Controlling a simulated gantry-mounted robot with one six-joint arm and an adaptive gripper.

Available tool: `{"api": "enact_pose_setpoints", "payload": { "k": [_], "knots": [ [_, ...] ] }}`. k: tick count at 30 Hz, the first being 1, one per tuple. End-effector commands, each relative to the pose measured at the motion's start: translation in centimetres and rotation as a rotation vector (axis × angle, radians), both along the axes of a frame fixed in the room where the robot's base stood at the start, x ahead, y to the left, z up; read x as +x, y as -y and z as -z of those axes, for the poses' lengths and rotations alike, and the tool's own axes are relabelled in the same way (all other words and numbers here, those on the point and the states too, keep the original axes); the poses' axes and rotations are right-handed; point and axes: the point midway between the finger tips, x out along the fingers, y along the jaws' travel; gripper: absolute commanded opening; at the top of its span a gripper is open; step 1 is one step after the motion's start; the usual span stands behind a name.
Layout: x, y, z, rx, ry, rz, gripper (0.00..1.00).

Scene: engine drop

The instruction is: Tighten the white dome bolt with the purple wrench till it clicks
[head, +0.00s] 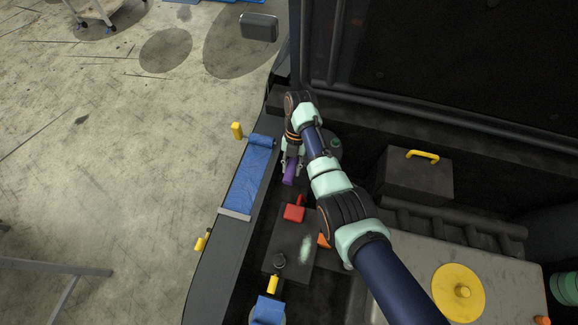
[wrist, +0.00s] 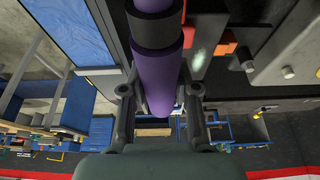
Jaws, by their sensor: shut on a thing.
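My gripper (head: 291,168) is shut on the purple wrench (head: 289,174), beside the left inner wall of the engine bay. In the wrist view, the wrench handle (wrist: 158,80) runs between the two fingers of my gripper (wrist: 158,92) and up out of the top of the picture. The working end of the wrench is out of sight. I cannot make out the white dome bolt in either view; my arm and gripper hide part of the bay.
A dark box with a red part (head: 293,210) and a black knob (head: 279,261) lies below my gripper. A blue pad (head: 249,177) covers the left rim. A dark box with a yellow handle (head: 422,156) and a yellow cap (head: 458,292) are at right.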

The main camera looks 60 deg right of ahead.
Motion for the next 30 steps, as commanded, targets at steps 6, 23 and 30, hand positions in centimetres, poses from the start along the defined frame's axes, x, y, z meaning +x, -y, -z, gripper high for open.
{"api": "enact_pose_setpoints", "payload": {
  "k": [6, 23, 30],
  "knots": [
    [0.0, -0.1, 1.4, 0.004, -0.001, 0.0, 0.0],
    [0.1, -0.1, 5.5, 0.003, 0.0, 0.0, 0.0],
    [0.0, -0.1, 5.7, 0.003, 0.0, 0.0, 0.0]
  ]
}}
